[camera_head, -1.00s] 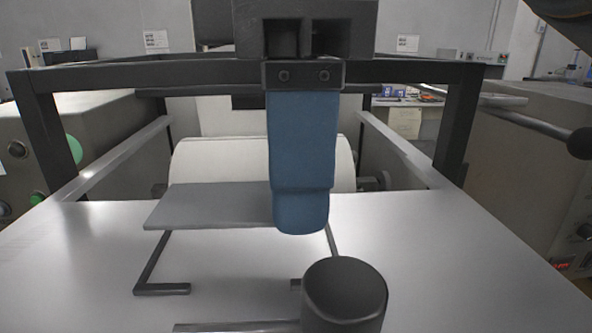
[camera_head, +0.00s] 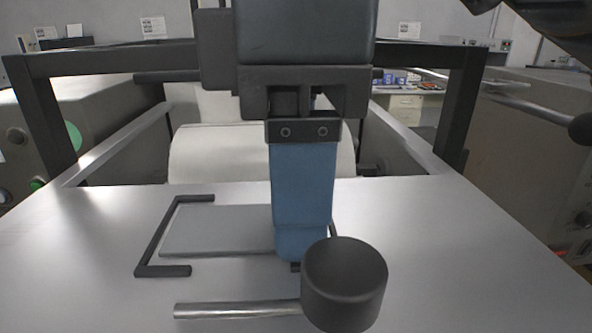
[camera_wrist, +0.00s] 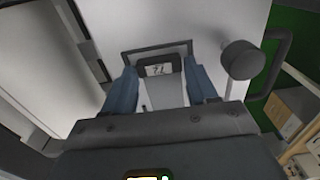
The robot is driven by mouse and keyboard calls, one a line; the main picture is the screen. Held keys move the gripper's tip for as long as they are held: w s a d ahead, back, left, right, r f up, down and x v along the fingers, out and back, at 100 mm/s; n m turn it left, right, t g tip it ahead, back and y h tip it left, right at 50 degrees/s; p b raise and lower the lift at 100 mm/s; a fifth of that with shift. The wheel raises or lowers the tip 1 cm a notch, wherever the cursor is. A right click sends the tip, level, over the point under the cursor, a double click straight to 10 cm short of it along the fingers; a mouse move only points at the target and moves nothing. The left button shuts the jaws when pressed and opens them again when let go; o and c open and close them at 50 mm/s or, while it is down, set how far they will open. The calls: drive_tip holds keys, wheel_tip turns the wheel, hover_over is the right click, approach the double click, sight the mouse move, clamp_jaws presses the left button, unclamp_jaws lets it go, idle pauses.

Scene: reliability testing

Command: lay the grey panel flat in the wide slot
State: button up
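The grey panel (camera_head: 215,230) is low over the metal table, level, with its left end inside a dark bracket (camera_head: 150,245) that outlines the slot's left end. I cannot tell whether it touches the table. My gripper (camera_head: 300,255) points down at the panel's right part; its near blue finger hides the far one and the panel's right end. In the wrist view, my gripper (camera_wrist: 164,90) has its blue fingers along both long sides of the panel (camera_wrist: 165,94), holding it. A dark piece with a small pale label (camera_wrist: 160,68) shows between the fingers and the bracket (camera_wrist: 157,47).
A dark round knob (camera_head: 344,285) stands just in front of my gripper, beside a metal rod (camera_head: 238,310). A white roller (camera_head: 225,153) lies behind the table edge. A dark frame (camera_head: 455,115) spans the back. The table's left and right are clear.

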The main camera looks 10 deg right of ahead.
drive_tip(key=o, duration=0.3)
drive_tip(key=shift+o, duration=0.2)
wheel_tip(320, 180, up, 13)
drive_tip(key=shift+r, duration=0.15)
idle(0.6)
